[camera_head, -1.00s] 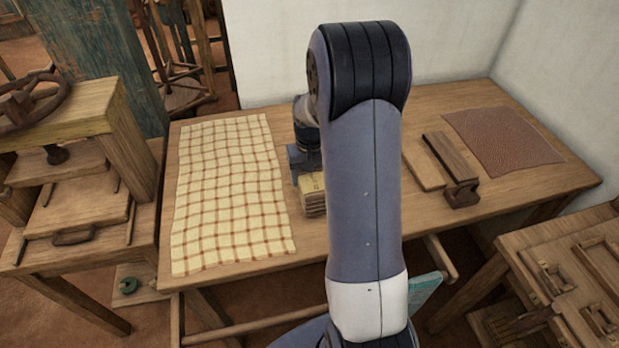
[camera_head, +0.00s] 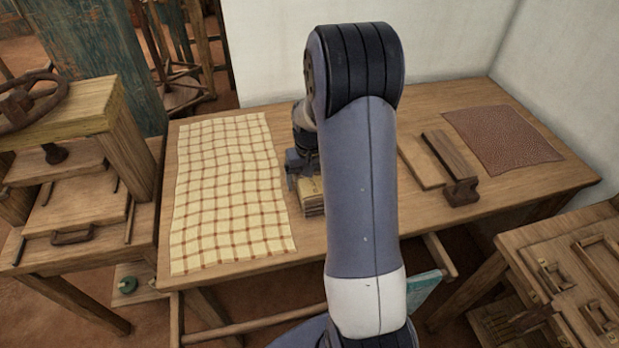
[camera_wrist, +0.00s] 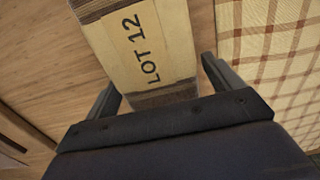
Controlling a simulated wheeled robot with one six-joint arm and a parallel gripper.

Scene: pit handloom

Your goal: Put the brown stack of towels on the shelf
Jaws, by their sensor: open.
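A small stack of tan and brown folded cloth (camera_head: 312,196) stands on the wooden table, just right of a checked cloth. In the wrist view it carries a pale band (camera_wrist: 140,45) reading "LOT 12". My gripper (camera_head: 304,176) is at the stack in the head view, partly hidden by my arm. In the wrist view my gripper (camera_wrist: 160,85) is open, with one finger on each side of the stack's near end. A gap shows at the left finger; contact at the right finger is unclear. I cannot identify the shelf for certain.
The checked cloth (camera_head: 228,190) covers the table's left part. A wooden board (camera_head: 420,163), a wooden block tool (camera_head: 452,165) and a brown textured mat (camera_head: 502,138) lie on the right. A wooden press (camera_head: 75,170) stands left, a bench (camera_head: 560,265) right. White walls back the table.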

